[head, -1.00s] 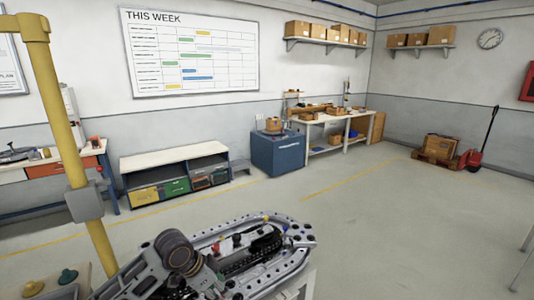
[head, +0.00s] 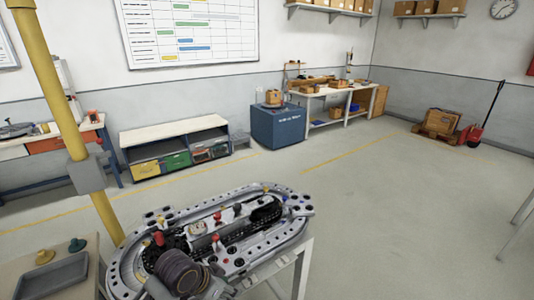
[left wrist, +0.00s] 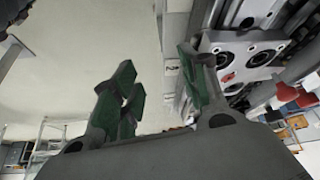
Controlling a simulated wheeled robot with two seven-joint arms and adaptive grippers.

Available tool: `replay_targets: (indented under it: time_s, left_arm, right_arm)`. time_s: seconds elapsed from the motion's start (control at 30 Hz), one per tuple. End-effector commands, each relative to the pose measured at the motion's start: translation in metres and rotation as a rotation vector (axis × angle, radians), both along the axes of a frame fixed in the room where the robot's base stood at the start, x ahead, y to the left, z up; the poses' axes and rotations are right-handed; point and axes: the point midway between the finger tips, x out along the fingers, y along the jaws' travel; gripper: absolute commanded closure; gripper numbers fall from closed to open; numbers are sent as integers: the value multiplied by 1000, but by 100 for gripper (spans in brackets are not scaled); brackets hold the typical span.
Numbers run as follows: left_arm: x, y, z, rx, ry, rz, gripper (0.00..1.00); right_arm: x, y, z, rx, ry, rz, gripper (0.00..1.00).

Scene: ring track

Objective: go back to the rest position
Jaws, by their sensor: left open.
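The ring track (head: 297,208) is a grey oval metal loop with dotted holes. It stands in the lower middle of the head view, with red-topped knobs and dark parts inside it. My left arm's dark round joint covers part of its near left side. My left gripper (left wrist: 155,92) shows in the left wrist view with its two green-padded fingers apart and nothing between them. Pale floor shows behind the fingers, and grey metal machinery (left wrist: 245,55) lies close by on the right. My right gripper is in neither view.
A yellow post (head: 62,100) rises at the left. A side surface with a grey tray (head: 52,278) and two knobs is at the lower left. A low shelf (head: 175,133), blue cabinet (head: 277,128) and workbench (head: 335,92) line the wall.

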Motion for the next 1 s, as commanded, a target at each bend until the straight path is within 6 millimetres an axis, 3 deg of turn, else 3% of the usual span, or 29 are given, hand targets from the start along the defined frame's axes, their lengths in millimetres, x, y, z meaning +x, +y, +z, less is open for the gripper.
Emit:
replay_targets:
  time_s: [0.37,1.0]
  left_arm:
    - [-38,22,-17,5,30,179,56]
    - [-101,83,-38,86,97,474,56]
  right_arm:
    - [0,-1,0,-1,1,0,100]
    - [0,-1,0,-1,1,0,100]
